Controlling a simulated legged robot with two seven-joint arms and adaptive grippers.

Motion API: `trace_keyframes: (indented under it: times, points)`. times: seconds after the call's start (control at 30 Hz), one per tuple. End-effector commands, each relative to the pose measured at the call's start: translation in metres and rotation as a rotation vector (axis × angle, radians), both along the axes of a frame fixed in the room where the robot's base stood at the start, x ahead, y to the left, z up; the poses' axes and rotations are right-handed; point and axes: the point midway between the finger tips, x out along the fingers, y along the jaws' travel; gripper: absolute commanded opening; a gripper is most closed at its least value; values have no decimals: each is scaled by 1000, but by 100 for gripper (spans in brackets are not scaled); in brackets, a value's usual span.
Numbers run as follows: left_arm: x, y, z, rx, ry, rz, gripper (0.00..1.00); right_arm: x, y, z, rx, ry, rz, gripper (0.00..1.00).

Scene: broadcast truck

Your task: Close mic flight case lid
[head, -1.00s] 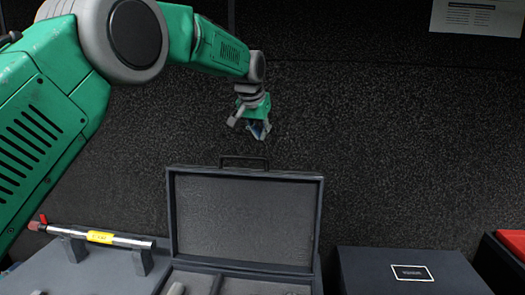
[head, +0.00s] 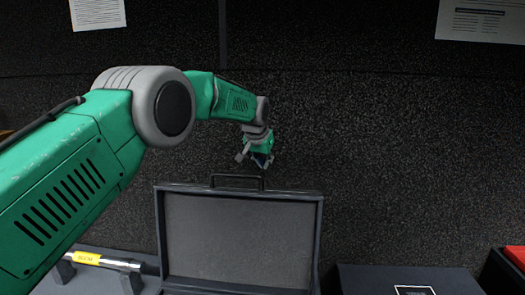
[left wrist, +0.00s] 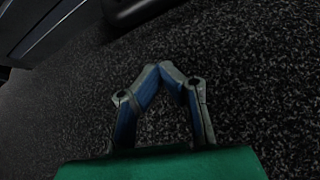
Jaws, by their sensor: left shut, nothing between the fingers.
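The mic flight case lid (head: 238,240) stands open and upright in the head view, its grey lining facing me and a black handle (head: 237,177) on its top edge. The case's lower part is mostly cut off by the bottom of the view. My left gripper (head: 262,163) is just above and behind the lid's top edge, near the right end of the handle. It is shut and empty; its blue-padded fingertips (left wrist: 162,68) meet in the left wrist view. I cannot tell whether it touches the lid. My right gripper is not in view.
A red item (head: 515,257) is at the far right. A metal tube with a yellow band (head: 87,258) rests on supports at left. A dark textured wall (head: 400,160) stands behind.

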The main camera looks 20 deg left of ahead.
Motion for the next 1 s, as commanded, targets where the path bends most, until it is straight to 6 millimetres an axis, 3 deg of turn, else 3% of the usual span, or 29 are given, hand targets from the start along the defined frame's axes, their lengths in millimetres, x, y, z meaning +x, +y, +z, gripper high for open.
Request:
trace_keyframes:
  times: [0.07, 0.63, 1.0]
  points:
    - [5, -1, -8, 1, 0, 0, 0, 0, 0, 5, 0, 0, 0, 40]
    - [-34, 2, -14, -1, 1, 0, 0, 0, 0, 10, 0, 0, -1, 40]
    - [-36, -1, -14, 1, -1, -1, 0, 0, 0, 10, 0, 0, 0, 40]
